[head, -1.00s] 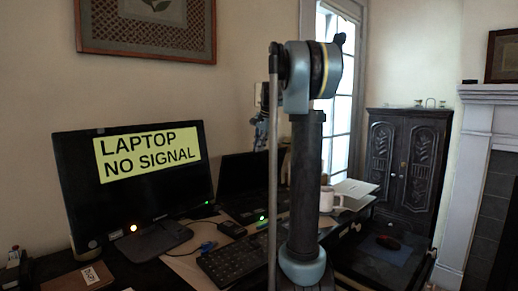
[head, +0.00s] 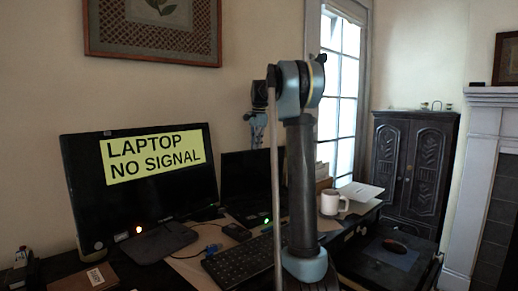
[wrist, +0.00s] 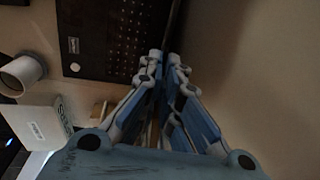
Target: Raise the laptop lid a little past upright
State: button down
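The black laptop (head: 240,180) stands open on the desk, right of the monitor, its dark screen facing me. Its lid looks about upright; the exact angle is hard to tell. My arm hides its right side. My gripper (head: 257,134) points down at the lid's top edge. In the wrist view the laptop's keyboard (wrist: 118,25) lies at the upper left, and the lid shows nearly edge-on as a dark strip (wrist: 173,22). My gripper's fingertips (wrist: 166,58) are close together, one on each side of the strip.
The monitor (head: 80,180) reads "LAPTOP NO SIGNAL". A separate keyboard (head: 238,262) lies in front of the laptop. A white mug (head: 329,204) stands to its right, also in the wrist view (wrist: 22,74). The wall is close behind the laptop.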

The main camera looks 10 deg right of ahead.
jog(key=w, duration=0.1)
jog(key=w+a, duration=0.1)
jog(key=shift+w+a, duration=0.15)
jog(key=shift+w, duration=0.2)
jog(key=c, duration=1.8)
grip_release()
jog(key=shift+r, duration=0.1)
jog(key=r, duration=0.7)
jog(key=s+r, duration=0.1)
jog(key=r, duration=0.3)
jog(key=shift+d+r, duration=0.3)
jog(key=shift+r, duration=0.05)
